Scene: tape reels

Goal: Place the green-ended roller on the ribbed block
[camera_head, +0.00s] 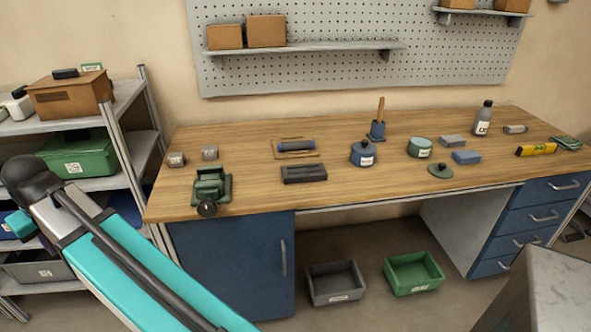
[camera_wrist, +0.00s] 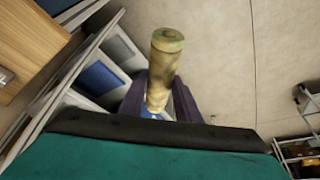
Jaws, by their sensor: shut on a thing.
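In the wrist view, my gripper (camera_wrist: 158,103) is shut on the lower part of a roller (camera_wrist: 161,72). The roller is a worn yellowish-tan cylinder with a dull green end, pointing up and away from the jaws. Its lower end is hidden between the dark fingers. In the head view, a dark grey block (camera_head: 304,174) with grooves along its top lies near the front of the workbench; it looks like the ribbed block, and its top is bare. My gripper and the held roller do not show clearly in the head view.
Another roller (camera_head: 296,146), dark with blue ends, lies on a wooden frame (camera_head: 277,155) behind the block. A green vise (camera_head: 211,187) stands to the left. A blue lidded pot (camera_head: 363,153) stands to the right. A shelf rack (camera_head: 122,135) stands left of the workbench (camera_head: 245,188).

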